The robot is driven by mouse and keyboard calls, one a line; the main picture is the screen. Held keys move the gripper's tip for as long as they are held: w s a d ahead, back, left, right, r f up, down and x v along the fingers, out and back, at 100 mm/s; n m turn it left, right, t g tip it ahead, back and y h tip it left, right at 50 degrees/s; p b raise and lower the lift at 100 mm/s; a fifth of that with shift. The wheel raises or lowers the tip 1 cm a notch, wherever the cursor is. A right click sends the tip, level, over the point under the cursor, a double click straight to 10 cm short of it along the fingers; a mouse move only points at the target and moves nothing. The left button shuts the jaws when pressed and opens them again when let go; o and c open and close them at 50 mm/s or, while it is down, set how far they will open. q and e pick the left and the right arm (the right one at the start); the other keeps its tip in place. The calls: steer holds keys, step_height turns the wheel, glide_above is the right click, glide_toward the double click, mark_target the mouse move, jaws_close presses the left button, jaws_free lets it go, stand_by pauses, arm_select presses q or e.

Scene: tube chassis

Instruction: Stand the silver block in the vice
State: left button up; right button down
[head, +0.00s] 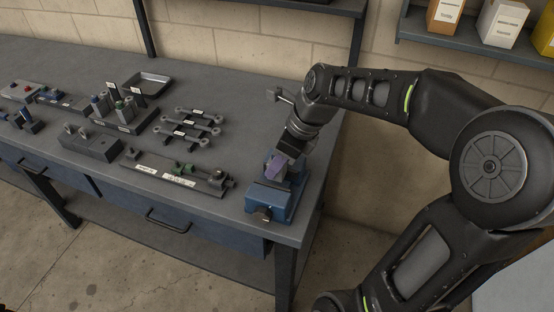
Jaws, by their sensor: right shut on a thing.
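The blue vice (268,202) stands at the right front corner of the workbench. My right gripper (281,162) reaches down over the vice from the upper right. It is shut on the silver block (273,168), which looks purplish-grey in this light. The block is right at the vice, above its front part. My gripper and the small size hide whether the block touches the jaws or sits between them. My left gripper is not in view.
The bench (235,100) is clear behind the vice. A shelf with boxes (500,22) hangs upper right.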

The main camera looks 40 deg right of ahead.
steer(key=shift+f+b, duration=0.45)
steer(key=shift+f, duration=0.35)
steer(key=shift+r, duration=0.2)
steer(key=shift+r+p, duration=1.1)
steer(key=shift+p, duration=0.2)
steer(key=shift+p, duration=0.6)
steer(key=shift+f, duration=0.2)
stand_by(0.6)
steer(key=shift+f+b, duration=0.75)
steer(key=shift+f, duration=0.3)
